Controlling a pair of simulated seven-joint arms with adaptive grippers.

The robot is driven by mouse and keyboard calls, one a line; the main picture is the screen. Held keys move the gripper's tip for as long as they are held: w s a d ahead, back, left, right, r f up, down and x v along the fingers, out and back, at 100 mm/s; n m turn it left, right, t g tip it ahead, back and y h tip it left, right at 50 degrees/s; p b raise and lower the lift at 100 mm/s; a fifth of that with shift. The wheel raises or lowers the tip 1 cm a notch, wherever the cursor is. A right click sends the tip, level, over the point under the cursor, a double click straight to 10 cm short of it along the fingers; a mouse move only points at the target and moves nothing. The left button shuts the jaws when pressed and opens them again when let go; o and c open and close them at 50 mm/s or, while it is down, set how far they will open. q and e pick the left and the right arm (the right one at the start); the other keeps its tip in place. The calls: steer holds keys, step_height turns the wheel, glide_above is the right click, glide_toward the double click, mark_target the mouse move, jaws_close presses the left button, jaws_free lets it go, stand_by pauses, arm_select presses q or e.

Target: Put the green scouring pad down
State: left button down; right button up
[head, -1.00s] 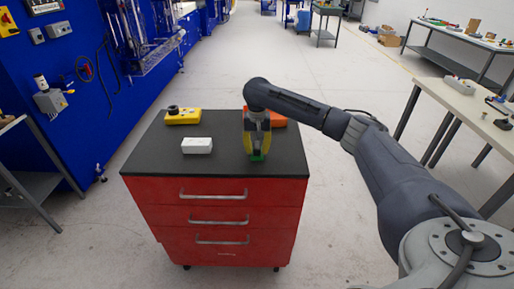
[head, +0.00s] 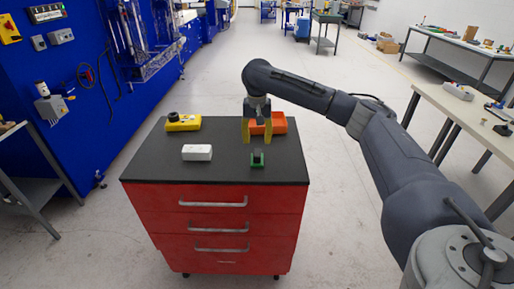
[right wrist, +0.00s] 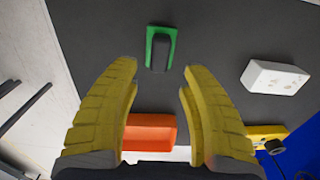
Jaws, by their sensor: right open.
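The green scouring pad (head: 257,163) lies on the dark top of the red drawer cabinet, near its front edge, with a dark grip on top. It also shows in the right wrist view (right wrist: 172,35), lying flat beyond the fingertips. My right gripper (head: 257,138) is open and empty above the cabinet top, behind the pad and apart from it. Its yellow fingers (right wrist: 158,78) are spread wide in the right wrist view with nothing between them. My left gripper is not in view.
A white block (head: 197,152) lies left of the pad. A yellow box with a black knob (head: 184,122) is at the back left. An orange tray (head: 279,124) is at the back right, behind my right gripper. The cabinet top (head: 150,164) is clear at front left.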

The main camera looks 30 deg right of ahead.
mark_target(257, 152)
steer(key=shift+r, duration=2.25)
